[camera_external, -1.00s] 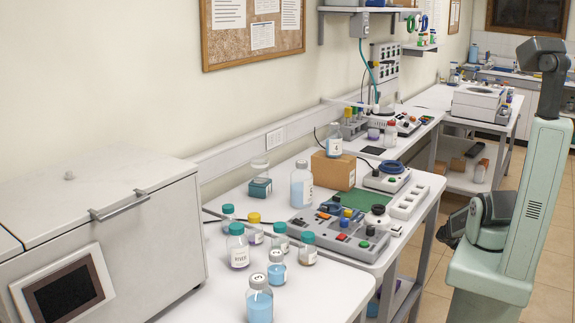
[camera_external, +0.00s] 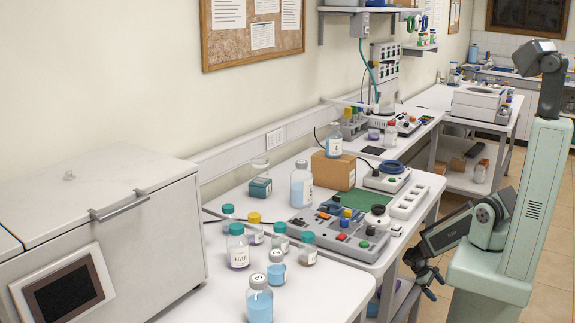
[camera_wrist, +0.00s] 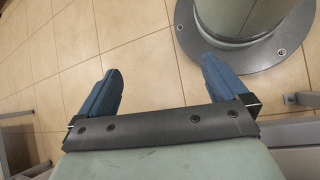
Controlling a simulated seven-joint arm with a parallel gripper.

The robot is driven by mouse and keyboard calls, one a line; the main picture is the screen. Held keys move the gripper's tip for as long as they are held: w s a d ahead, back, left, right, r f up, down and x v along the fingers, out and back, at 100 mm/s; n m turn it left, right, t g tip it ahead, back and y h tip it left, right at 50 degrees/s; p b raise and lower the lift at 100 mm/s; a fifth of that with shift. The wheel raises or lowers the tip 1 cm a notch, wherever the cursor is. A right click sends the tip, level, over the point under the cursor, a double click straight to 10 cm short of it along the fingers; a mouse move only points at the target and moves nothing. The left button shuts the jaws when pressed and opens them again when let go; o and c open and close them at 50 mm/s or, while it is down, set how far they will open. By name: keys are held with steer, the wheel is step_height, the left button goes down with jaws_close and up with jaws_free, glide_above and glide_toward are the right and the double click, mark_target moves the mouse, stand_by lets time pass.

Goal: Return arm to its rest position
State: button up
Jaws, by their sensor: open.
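My gripper (camera_external: 435,286) hangs low at the end of my arm, tilted down beside the right edge of the bench in the external view. It is below the bench top. In the wrist view my gripper (camera_wrist: 160,68) has its two blue fingers spread wide, with only bare floor between them. It holds nothing.
The white bench (camera_external: 345,284) with bottles and a grey control panel (camera_external: 340,232) stands left of my gripper. Grey table legs show at the left and right edges of the wrist view. The tiled floor (camera_wrist: 150,70) below the fingers is clear.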

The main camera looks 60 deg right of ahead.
steer(key=w+a+f+n+t+y, duration=0.1)
steer(key=a+f+y, duration=0.1)
steer(key=a, duration=1.5)
steer(key=shift+w+a+f+n, duration=0.2)
steer(key=shift+a+f+n, duration=0.05)
steer(key=shift+n, duration=0.15)
